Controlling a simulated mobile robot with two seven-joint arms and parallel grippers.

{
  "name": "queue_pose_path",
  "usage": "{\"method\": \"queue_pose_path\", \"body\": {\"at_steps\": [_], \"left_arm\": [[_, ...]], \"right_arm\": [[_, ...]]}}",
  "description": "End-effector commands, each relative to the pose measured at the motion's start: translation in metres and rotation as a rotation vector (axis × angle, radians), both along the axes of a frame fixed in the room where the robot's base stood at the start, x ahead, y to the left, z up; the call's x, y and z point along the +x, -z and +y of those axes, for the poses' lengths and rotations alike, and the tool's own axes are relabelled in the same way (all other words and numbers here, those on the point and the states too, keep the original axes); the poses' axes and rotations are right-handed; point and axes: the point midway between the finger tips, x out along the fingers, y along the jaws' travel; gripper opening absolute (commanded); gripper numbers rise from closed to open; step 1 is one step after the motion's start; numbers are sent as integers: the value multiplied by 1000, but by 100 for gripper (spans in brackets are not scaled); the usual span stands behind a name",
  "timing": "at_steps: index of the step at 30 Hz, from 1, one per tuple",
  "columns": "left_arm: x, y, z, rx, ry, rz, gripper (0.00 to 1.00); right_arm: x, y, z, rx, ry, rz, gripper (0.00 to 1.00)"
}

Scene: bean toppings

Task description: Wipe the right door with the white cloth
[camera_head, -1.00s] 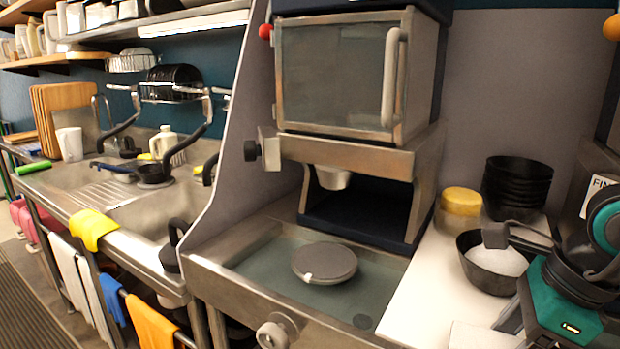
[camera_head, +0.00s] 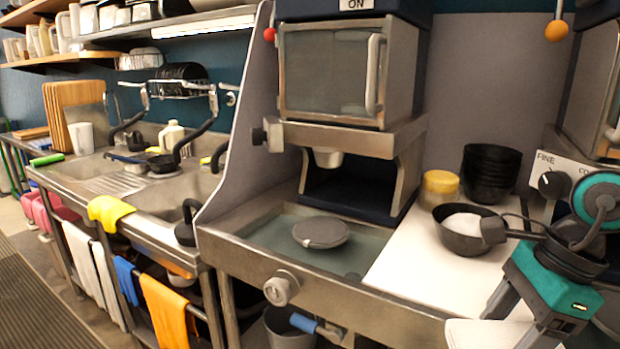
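A white cloth (camera_head: 480,336) lies at the bottom edge of the view, on the front of the white counter, partly cut off. My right gripper (camera_head: 508,325) points down over it with its two grey fingers apart. Whether the fingers touch the cloth cannot be told. A machine with a glass door (camera_head: 330,68) and a vertical handle (camera_head: 374,75) stands at the back centre; the door is shut. A second machine (camera_head: 600,95) at the right edge is mostly cut off; only part of its front shows. My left gripper is not in view.
A round grey disc (camera_head: 321,232) lies in the sunken tray. Towels hang from the sink rail at left.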

Motion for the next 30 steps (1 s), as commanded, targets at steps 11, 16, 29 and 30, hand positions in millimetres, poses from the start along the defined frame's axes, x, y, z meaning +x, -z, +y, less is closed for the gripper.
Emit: {"method": "queue_pose_path", "body": {"at_steps": [11, 16, 29, 30], "left_arm": [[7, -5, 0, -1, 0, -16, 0], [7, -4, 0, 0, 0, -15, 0], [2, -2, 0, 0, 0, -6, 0], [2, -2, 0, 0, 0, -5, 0]], "right_arm": [[20, -17, 13, -1, -644, 4, 39], [27, -28, 29, -1, -974, 3, 39], [33, -40, 56, 5, -1395, 0, 39], [33, -40, 56, 6, -1399, 0, 39]]}}
